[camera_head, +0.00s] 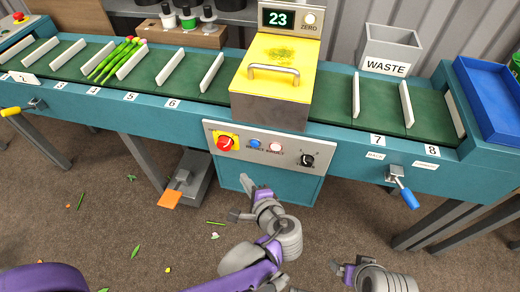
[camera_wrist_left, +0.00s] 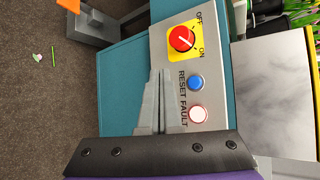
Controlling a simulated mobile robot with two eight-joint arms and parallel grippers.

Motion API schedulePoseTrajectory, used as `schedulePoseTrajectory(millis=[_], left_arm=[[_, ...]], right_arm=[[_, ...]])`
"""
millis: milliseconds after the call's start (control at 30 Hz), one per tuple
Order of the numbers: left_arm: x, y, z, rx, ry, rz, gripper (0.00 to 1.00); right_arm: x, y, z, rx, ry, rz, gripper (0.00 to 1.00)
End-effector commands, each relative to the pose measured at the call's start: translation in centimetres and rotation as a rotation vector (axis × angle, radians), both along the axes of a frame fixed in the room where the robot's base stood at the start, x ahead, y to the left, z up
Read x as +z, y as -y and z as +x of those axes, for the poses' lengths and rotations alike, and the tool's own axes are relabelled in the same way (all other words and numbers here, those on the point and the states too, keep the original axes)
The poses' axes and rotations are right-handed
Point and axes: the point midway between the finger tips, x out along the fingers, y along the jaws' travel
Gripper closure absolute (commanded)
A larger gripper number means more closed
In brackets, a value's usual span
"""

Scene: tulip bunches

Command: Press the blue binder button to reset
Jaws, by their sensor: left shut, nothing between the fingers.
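The blue reset button (camera_head: 254,143) sits on the grey control panel (camera_head: 222,128) under the binder. In the left wrist view the blue button (camera_wrist_left: 196,82) is round, with "RESET" beside it. My left gripper (camera_head: 244,181) is in front of the teal cabinet, below the panel. Its fingers (camera_wrist_left: 155,90) are together and empty, apart from the button in the picture; their depth to the panel is hard to judge. My right gripper (camera_head: 338,268) is low at the right, clear of the panel; its fingers are too small to read.
Beside the button are a red OFF/ON switch (camera_head: 225,143) on yellow and a pale fault light (camera_head: 275,147). A black knob (camera_head: 307,160) is further right. The binder's yellow lid (camera_head: 265,82) is down. An orange pedal (camera_head: 170,198) is on the floor. Green stems lie on the left belt.

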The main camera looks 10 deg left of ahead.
Motion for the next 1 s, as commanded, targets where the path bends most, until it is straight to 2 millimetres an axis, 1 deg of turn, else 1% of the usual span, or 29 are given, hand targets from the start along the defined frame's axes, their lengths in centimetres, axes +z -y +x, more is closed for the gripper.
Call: schedulePoseTrajectory(millis=[333,467,567,833,1000], left_arm=[[0.1,0.0,0.1,0.000,0.001,0.000,1.00],[0.0,0.1,0.8,0.000,0.001,0.000,1.00],[0.0,0.1,1.9,0.001,0.001,0.000,1.00],[0.0,0.2,5.7,0.002,0.001,0.000,1.00],[0.1,0.2,7.6,0.001,0.001,0.000,1.00]], right_arm=[[0.1,0.0,0.0,0.000,0.000,0.000,0.11],[-0.1,0.0,0.0,0.000,0.000,0.000,0.11],[-0.4,0.0,0.1,0.000,-0.001,0.000,0.11],[-1.2,0.0,0.2,0.000,-0.003,0.000,0.11],[-1.3,0.0,0.2,0.000,-0.003,0.000,0.11]])
